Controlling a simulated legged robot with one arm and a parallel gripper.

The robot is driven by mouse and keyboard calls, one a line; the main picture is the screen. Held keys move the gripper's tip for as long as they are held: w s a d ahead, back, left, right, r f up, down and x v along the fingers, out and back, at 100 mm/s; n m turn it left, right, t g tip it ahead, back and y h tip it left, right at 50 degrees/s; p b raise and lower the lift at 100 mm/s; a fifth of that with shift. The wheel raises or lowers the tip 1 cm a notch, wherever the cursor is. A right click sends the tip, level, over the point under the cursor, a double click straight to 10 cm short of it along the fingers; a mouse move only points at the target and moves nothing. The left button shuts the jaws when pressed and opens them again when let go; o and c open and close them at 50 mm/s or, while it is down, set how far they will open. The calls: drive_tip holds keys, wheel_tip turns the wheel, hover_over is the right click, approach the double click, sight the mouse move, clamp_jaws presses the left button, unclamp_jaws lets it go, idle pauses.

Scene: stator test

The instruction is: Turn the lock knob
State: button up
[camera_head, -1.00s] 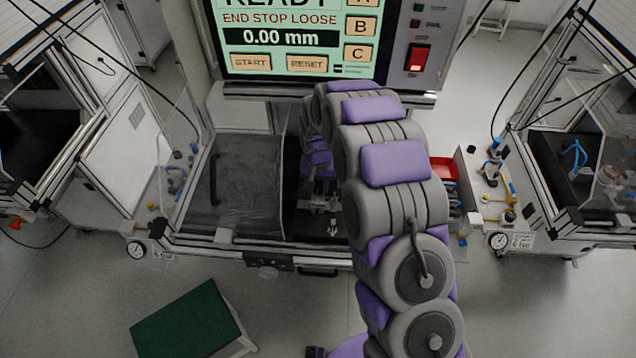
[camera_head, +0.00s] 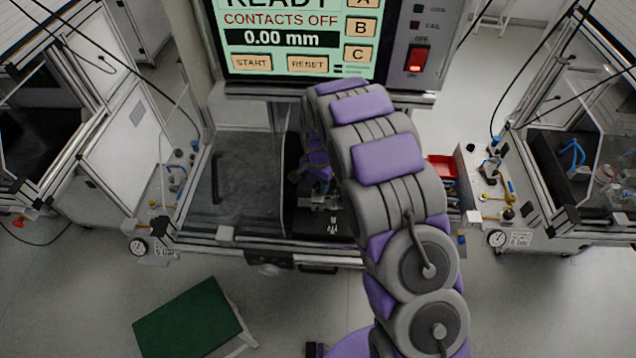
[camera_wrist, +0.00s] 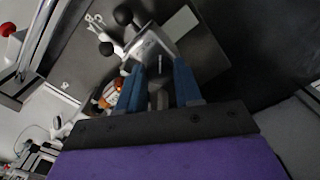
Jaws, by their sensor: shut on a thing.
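In the wrist view my gripper (camera_wrist: 160,70) has its two blue fingers on either side of a small dark grey part, which I take for the lock knob (camera_wrist: 158,98). They are closed on it, and the fingers hide much of it. A light metal fixture block (camera_wrist: 152,46) stands just beyond the fingertips. In the head view my arm reaches into the test station, and its links mostly hide the gripper and the knob. The station's screen (camera_head: 297,40) reads "READY", "CONTACTS OFF" and "0.00 mm".
Two black ball handles (camera_wrist: 123,15) (camera_wrist: 106,48) stick up close to the fingers. A clear cover (camera_head: 245,185) is on the station's left side. A red tray (camera_head: 442,168) sits to the right. A green-topped stool (camera_head: 188,320) stands on the floor in front.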

sight(319, 186)
drive_tip(key=shift+w+r, duration=0.1)
drive_tip(key=shift+w, duration=0.05)
drive_tip(key=o, duration=1)
drive_tip(key=shift+o, duration=0.2)
wheel_tip(319, 186, up, 17)
drive_tip(key=shift+p, duration=0.45)
drive_tip(key=shift+r, duration=0.1)
